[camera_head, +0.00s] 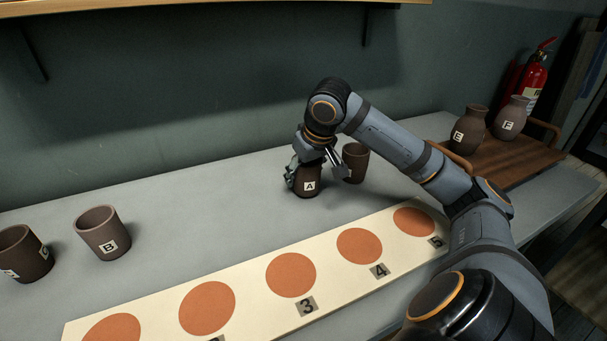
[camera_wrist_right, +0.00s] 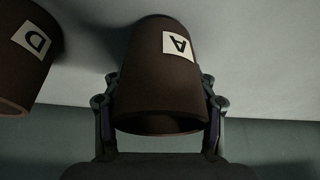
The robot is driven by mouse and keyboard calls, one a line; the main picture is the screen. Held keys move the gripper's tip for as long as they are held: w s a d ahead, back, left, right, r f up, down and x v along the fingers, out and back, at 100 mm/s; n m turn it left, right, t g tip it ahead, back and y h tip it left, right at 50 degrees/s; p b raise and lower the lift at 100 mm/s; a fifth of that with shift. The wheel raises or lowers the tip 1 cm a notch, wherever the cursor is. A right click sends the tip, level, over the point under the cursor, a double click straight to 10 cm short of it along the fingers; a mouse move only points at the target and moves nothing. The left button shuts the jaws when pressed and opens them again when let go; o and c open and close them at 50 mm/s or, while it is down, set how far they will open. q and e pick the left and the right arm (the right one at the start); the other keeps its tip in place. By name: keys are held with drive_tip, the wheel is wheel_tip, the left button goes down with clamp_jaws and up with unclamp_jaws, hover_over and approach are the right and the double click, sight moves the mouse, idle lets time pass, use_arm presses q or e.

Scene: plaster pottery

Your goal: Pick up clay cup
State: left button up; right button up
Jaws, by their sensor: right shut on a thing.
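A brown clay cup labelled A (camera_head: 307,182) stands upright on the grey table, near its middle. My right gripper (camera_head: 312,170) comes down on it from above, with its fingers on either side. In the right wrist view, cup A (camera_wrist_right: 160,85) sits between the two fingers (camera_wrist_right: 160,115), which are shut on it. Another brown cup (camera_head: 355,160) stands just right of cup A, its label mostly hidden in the head view; the right wrist view shows a D on this cup (camera_wrist_right: 22,68). Cup B (camera_head: 103,235) and one more cup (camera_head: 24,255) stand at the left. My left gripper does not show.
A cream board (camera_head: 235,272) with orange discs and numbers lies along the table front. Vases E (camera_head: 469,130) and F (camera_head: 510,122) stand on a wooden tray (camera_head: 520,165) at the right. The grey table (camera_head: 200,190) is clear between cups B and A.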

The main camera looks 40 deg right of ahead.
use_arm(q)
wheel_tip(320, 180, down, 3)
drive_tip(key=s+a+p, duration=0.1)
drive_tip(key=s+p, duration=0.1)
use_arm(e)
wheel_tip(320, 180, up, 2)
drive_tip(key=shift+r, duration=0.25)
drive_tip(key=shift+s+r+b, duration=0.1)
drive_tip(key=shift+s+b, duration=0.05)
drive_tip(key=shift+b, duration=0.45)
use_arm(q)
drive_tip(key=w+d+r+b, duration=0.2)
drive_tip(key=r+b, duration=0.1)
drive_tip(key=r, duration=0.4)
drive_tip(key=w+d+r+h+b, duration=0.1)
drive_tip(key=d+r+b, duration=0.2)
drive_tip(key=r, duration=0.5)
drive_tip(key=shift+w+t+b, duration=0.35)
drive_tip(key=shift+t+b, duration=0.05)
drive_tip(key=shift+b, duration=0.3)
use_arm(e)
drive_tip(key=s+r, duration=0.9)
drive_tip(key=s, duration=0.4)
drive_tip(key=shift+s+r, duration=0.3)
drive_tip(key=shift+s, duration=0.05)
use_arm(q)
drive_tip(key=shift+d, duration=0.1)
use_arm(e)
drive_tip(key=shift+a, duration=0.1)
